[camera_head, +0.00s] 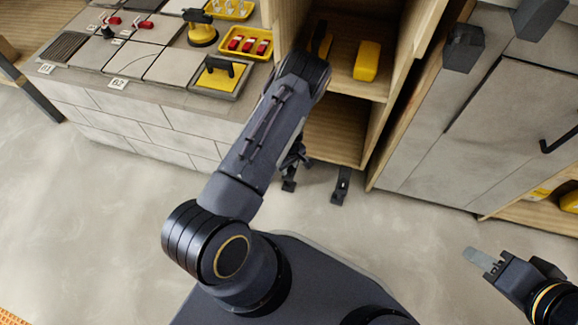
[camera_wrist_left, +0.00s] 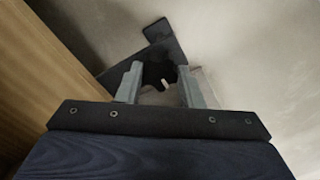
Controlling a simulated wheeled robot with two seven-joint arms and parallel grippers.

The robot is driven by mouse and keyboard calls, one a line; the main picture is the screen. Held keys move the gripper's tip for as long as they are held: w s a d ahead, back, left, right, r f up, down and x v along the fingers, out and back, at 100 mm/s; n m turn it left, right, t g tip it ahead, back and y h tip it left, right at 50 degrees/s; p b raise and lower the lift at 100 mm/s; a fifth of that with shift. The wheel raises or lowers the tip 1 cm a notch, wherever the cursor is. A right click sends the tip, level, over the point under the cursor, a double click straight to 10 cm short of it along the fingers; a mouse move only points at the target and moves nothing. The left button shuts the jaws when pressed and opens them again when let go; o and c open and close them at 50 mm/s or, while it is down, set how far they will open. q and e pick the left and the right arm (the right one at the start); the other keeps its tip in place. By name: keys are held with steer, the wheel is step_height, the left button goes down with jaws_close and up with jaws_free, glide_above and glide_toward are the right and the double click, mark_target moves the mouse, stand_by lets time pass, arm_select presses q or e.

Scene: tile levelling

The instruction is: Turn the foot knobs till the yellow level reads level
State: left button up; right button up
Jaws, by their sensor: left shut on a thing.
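A yellow block, which looks like the level (camera_head: 367,60), lies on the upper shelf of the open wooden cabinet. Its reading is too small to see. My left gripper (camera_wrist_left: 160,84) is low at the cabinet's base, with its two grey fingers shut on a dark foot knob (camera_wrist_left: 155,72). A small pale mark shows on the knob. In the head view my arm partly hides this gripper and the left foot (camera_head: 289,185). A second dark foot (camera_head: 341,187) stands to the right, apart from it. My right gripper (camera_head: 484,260) is over the floor at lower right, touching nothing; its opening is unclear.
A tiled counter (camera_head: 130,92) with yellow trays and tools is at upper left. Grey cabinet doors (camera_head: 470,125) with dark handles are at right. The cabinet's wooden side (camera_wrist_left: 45,65) is close to the left gripper. The floor (camera_head: 90,210) in front is clear.

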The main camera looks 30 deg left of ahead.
mark_target(289, 168)
arm_select(q)
steer(key=shift+m+b, duration=0.45)
steer(key=shift+m, duration=1.95)
steer(key=o, duration=1)
steer(key=shift+c, duration=0.2)
step_height(289, 168, up, 7)
steer(key=p, duration=0.3)
steer(key=shift+f, duration=0.1)
steer(key=shift+r, duration=0.5)
